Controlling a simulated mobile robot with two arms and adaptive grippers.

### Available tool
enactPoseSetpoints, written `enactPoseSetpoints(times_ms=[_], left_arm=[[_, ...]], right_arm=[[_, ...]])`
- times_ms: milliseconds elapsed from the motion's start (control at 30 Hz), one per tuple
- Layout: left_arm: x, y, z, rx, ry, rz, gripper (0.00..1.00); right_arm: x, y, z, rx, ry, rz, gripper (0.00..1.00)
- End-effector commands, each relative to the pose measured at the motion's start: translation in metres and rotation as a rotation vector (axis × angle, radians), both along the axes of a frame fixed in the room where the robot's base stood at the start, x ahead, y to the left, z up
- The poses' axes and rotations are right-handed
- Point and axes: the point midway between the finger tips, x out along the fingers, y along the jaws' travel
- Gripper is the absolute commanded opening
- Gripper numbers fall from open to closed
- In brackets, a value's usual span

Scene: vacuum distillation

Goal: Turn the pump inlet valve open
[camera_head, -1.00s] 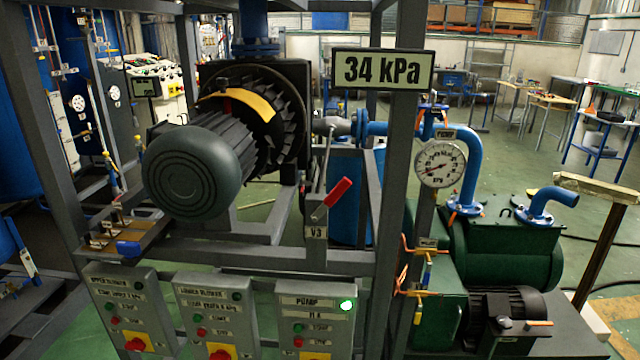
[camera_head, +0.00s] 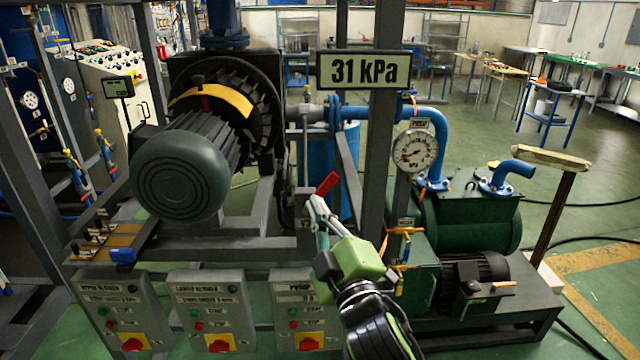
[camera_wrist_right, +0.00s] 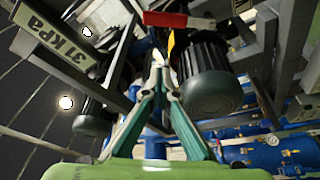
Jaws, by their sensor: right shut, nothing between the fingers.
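The valve's red handle (camera_head: 327,183) slants up to the right on the frame in the middle of the head view. In the right wrist view the red handle (camera_wrist_right: 178,20) shows just beyond the fingertips, at the top. My right gripper (camera_head: 312,202) is at the handle's lower left, its green body below. In the right wrist view its fingers (camera_wrist_right: 160,62) meet at the tips with nothing between them. I cannot tell whether the tips touch the handle. The valve's V3 label is mostly hidden behind the gripper. My left gripper is not in view.
A sign (camera_head: 363,70) above reads 31 kPa. A steel post (camera_head: 383,130) stands close right of the handle. A large motor (camera_head: 180,175) is at the left. Control boxes (camera_head: 210,310) line the front below. A round gauge (camera_head: 415,150) and green pump (camera_head: 470,220) are at the right.

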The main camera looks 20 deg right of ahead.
Motion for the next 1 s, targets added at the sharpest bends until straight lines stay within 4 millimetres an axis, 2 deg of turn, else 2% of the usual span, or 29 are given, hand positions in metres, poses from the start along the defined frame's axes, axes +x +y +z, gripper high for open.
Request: enactPoseSetpoints(times_ms=[500,700,1000], left_arm=[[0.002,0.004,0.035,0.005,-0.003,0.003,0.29],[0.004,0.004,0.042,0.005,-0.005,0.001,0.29],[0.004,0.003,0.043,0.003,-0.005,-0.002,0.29]], right_arm=[[0.097,-0.002,0.02,0.001,0.004,-0.001,0.0],[0.086,-0.025,0.0,0.001,0.006,-0.001,0.0],[0.084,-0.032,-0.007,0.003,0.002,0.001,0.0]])
